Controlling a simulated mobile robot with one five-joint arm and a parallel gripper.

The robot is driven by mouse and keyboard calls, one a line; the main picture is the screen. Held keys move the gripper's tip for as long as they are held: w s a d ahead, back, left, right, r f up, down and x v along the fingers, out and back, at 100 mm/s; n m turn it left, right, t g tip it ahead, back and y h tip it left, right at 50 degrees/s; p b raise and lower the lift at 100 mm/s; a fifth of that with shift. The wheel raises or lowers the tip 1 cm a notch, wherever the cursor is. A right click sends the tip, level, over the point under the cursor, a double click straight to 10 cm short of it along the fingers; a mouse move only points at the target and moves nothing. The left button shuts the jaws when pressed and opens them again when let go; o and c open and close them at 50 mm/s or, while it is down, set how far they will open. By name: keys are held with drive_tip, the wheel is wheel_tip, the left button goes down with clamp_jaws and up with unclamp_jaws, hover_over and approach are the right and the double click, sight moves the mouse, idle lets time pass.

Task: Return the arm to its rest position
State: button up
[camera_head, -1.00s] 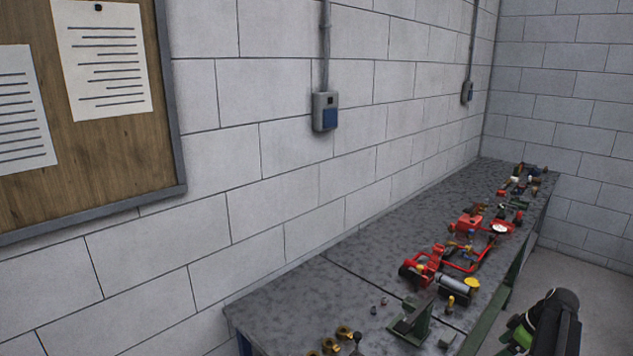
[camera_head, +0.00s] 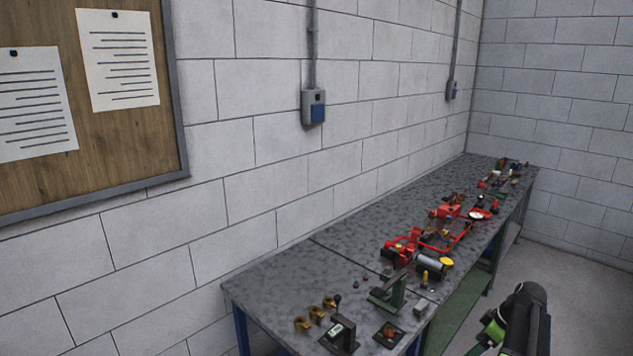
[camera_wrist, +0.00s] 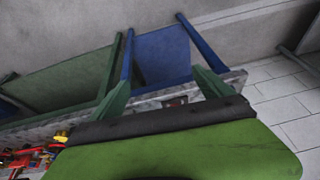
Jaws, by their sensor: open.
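My gripper (camera_wrist: 162,88) shows in the wrist view, with two dark green fingers spread apart in front of its bright green body. Nothing is seen held between them. Beyond them lie the bench edge and the blue panel under the bench. In the head view, part of my arm (camera_head: 520,318), black with green, is at the bottom right. It stands over the floor to the right of the workbench (camera_head: 265,290), apart from it in the picture. The fingertips cannot be made out there.
The bench runs along the block wall and bears red pump parts (camera_head: 405,245), a green stand (camera_head: 388,292) and several brass fittings (camera_head: 317,314). A notice board (camera_head: 110,155) and a grey switch box (camera_head: 313,106) are on the wall. Floor (camera_head: 580,280) is clear at the right.

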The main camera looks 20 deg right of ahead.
drive_tip(key=w+a+f+m+g, duration=0.1)
drive_tip(key=w+a, duration=0.2)
drive_tip(key=a, duration=0.7)
drive_tip(key=w+a+f+m+g, duration=0.1)
drive_tip(key=w+a, duration=0.2)
drive_tip(key=a, duration=0.8)
drive_tip(key=s+a+m+g+h+b, duration=0.1)
drive_tip(key=s+a+m+h, duration=0.1)
drive_tip(key=a, duration=2.2)
drive_tip(key=shift+a+f+m+h, duration=0.3)
drive_tip(key=shift+a+f+m, duration=0.05)
drive_tip(key=shift+m, duration=0.55)
drive_tip(key=shift+s+d, duration=0.1)
drive_tip(key=shift+c, duration=0.3)
